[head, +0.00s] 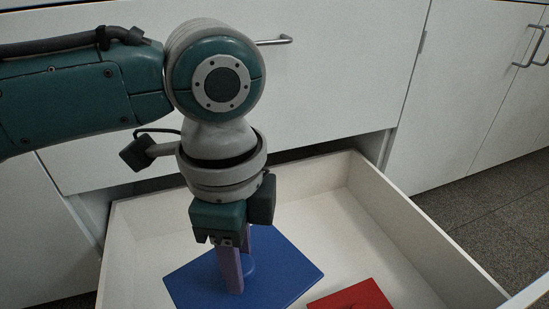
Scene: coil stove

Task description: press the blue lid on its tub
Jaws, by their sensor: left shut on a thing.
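The blue lid (288,268) is a flat rectangular plate with a small raised round knob. It is inside the open drawer, near the middle, and appears to lie flat. My left gripper (240,274) points down over it, its two purple fingers shut on the lid's knob. The near finger hides part of the knob. I cannot tell whether the lid rests on the drawer floor or is raised slightly. No tub is visible in this view. My right gripper is not in view.
The white drawer (421,243) has raised walls around the lid. A red flat object (354,298) lies at the lower right of the lid, cut by the frame edge. White cabinet fronts (340,65) with metal handles stand behind. Bare drawer floor shows right of the lid.

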